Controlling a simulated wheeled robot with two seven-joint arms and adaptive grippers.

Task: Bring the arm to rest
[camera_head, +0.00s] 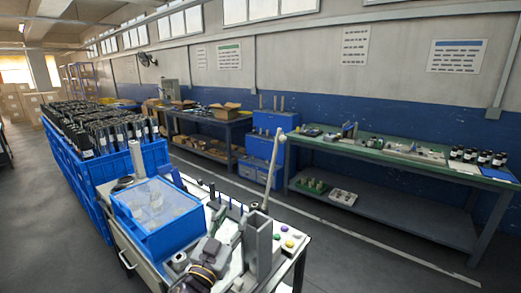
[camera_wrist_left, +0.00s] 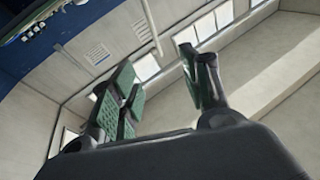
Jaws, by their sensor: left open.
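Nothing is between the pads, and the wrist camera looks up at the wall and windows. Small parts of the gripper in the head view are hard to make out against the clutter. My right gripper is not in view.
A blue bin (camera_head: 160,215) with clear contents stands on the cart. Blue crates (camera_head: 88,190) full of dark rolls are at the left. A slanted pale rod (camera_head: 275,165) rises near the gripper. A green-topped bench (camera_head: 385,155) stands at the right, across clear floor.

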